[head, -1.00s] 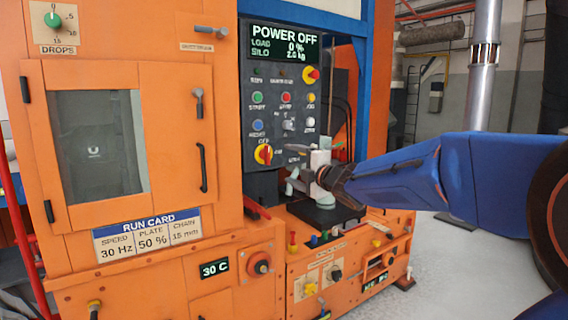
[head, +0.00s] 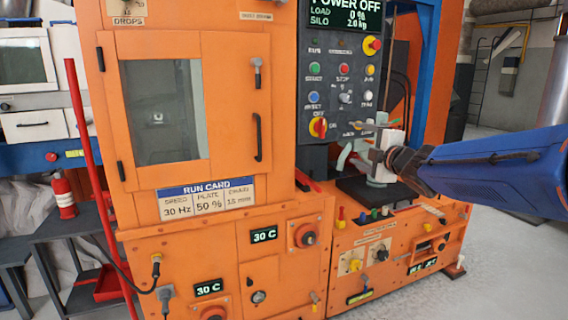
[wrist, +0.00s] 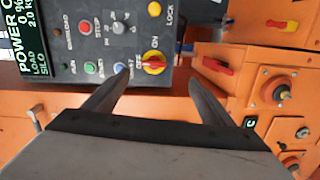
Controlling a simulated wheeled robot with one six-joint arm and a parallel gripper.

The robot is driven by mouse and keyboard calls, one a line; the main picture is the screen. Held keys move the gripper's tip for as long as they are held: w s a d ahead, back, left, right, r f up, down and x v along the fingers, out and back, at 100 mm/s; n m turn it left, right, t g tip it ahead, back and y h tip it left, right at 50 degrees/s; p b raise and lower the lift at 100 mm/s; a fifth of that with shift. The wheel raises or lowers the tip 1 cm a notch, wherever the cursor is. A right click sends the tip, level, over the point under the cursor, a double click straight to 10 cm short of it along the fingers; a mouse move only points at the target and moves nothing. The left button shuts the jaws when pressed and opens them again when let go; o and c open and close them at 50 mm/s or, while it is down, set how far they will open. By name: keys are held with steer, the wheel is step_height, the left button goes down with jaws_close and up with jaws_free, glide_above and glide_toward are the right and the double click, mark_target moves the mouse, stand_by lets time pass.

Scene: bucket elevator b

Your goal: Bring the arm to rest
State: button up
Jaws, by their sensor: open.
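My gripper (head: 372,143) is at the end of my blue arm (head: 500,165), in front of the lower part of the control panel in the head view. In the wrist view my gripper (wrist: 155,95) shows two dark fingers spread wide with nothing between them. Beyond them is the grey control panel (wrist: 110,50) with a red-and-yellow OFF/ON rotary switch (wrist: 154,63). That switch (head: 318,127) also shows in the head view, left of my gripper and apart from it in the picture. The display (head: 343,14) reads POWER OFF, load 0 %, silo 2.0 kg.
Below my gripper is a dark plate (head: 372,193) above a ledge of small coloured knobs. Floor at right (head: 480,260) is clear.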

steer(key=s+d+f+m+g+h, duration=0.3)
steer(key=s+f+m, duration=0.4)
steer(key=s, duration=0.2)
steer(key=s+d+f+m+g+h, duration=0.3)
steer(key=s+f+m, duration=0.3)
steer(key=s, duration=0.3)
steer(key=s+a+f+m+g+y, duration=0.1)
steer(key=s+a+f+m+g, duration=0.1)
steer(key=s+f, duration=0.4)
steer(key=s+a+f+m+g+y, duration=0.1)
steer(key=s+a+f+m+g, duration=0.2)
steer(key=s+f, duration=0.4)
steer(key=s+m+g, duration=0.1)
steer(key=s, duration=0.7)
steer(key=shift+a+f+m, duration=0.25)
steer(key=shift+a+m, duration=0.05)
steer(key=shift+d, duration=0.1)
